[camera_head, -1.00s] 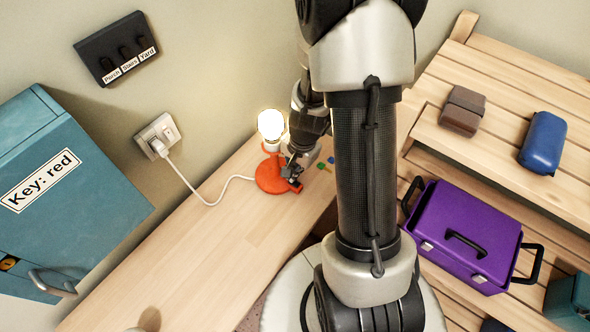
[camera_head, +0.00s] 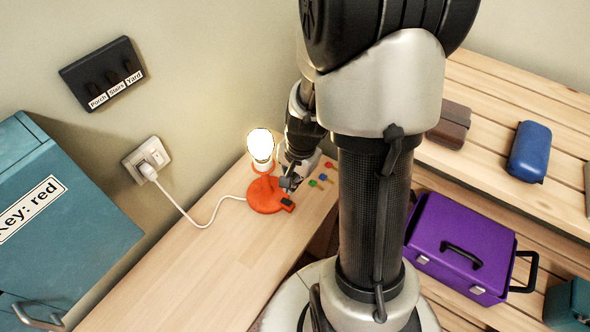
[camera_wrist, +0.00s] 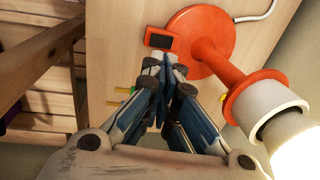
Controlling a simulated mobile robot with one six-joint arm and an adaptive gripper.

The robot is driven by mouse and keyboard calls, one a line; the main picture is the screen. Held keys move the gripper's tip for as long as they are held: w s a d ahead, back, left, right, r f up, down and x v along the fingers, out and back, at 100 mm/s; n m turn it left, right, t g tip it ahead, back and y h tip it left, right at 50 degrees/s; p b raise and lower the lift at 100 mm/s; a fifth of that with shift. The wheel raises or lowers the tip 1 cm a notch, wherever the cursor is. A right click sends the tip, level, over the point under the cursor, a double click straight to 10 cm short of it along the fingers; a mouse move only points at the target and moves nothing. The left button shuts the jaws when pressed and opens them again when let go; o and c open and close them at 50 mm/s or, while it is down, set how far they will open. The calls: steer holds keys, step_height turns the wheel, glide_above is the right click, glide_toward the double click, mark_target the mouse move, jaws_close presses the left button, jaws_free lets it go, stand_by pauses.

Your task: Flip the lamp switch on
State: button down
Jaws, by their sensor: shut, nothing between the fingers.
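An orange lamp (camera_head: 266,195) with a round base and a glowing white bulb (camera_head: 261,145) stands on the wooden table. Its bulb is lit. A small dark switch (camera_head: 287,202) sits on a tab at the base's edge. In the wrist view the lamp base (camera_wrist: 205,38) is at the top and the dark switch (camera_wrist: 160,41) shows just beyond the fingertips. My gripper (camera_head: 289,184) is shut and empty, close to the switch. In the wrist view its fingertips (camera_wrist: 160,62) are just below the switch; I cannot tell whether they touch it.
Small coloured keys (camera_head: 321,177) lie on the table right of the lamp. A white cord runs to a wall outlet (camera_head: 150,157). A purple case (camera_head: 462,245) is on slatted shelving at right.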

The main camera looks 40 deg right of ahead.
step_height(320, 180, up, 7)
steer(key=shift+s+d, duration=0.2)
steer(key=shift+s, duration=0.25)
steer(key=shift+f, duration=0.15)
steer(key=s+a+r+n+t, duration=0.3)
steer(key=s+a+r+n, duration=0.8)
steer(key=a+r+n, duration=0.2)
steer(key=shift+s+a+r+n+h, duration=0.3)
steer(key=shift+r+n, duration=0.2)
steer(key=shift+r, duration=0.6)
